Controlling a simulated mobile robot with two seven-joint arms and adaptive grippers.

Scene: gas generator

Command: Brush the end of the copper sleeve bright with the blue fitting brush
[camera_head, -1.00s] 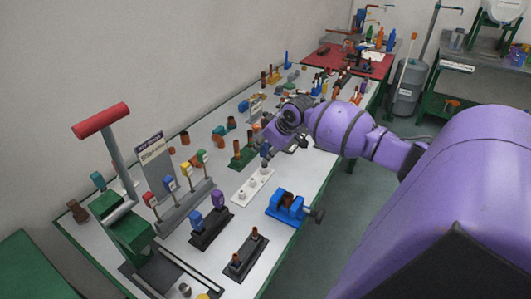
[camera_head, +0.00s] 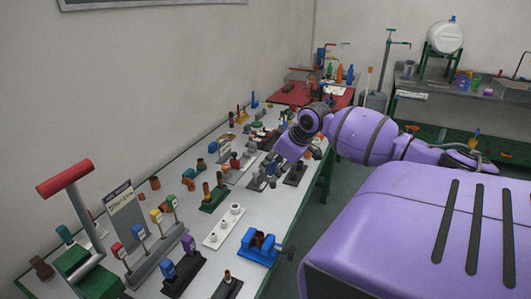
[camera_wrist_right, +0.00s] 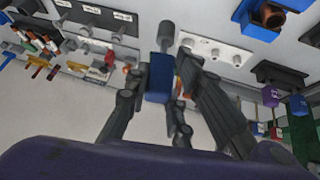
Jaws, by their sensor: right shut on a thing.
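In the right wrist view my right gripper (camera_wrist_right: 161,80) is shut on the blue fitting brush (camera_wrist_right: 158,66). The brush's grey end points away from the fingers. In the head view the right gripper (camera_head: 283,157) is over the middle of the bench, and the brush cannot be made out there. A copper-coloured sleeve (camera_head: 257,240) sits in the blue vise (camera_head: 259,252) at the bench's right edge. The vise also shows in the right wrist view (camera_wrist_right: 248,20). The brush is apart from this sleeve. My left gripper is not in view.
A white block with pale studs (camera_head: 222,229) stands left of the vise. A green stand with copper pieces (camera_head: 213,197) is behind it. A dark stand with a copper piece (camera_head: 228,287) is in front. A red-handled press (camera_head: 66,178) stands at front left.

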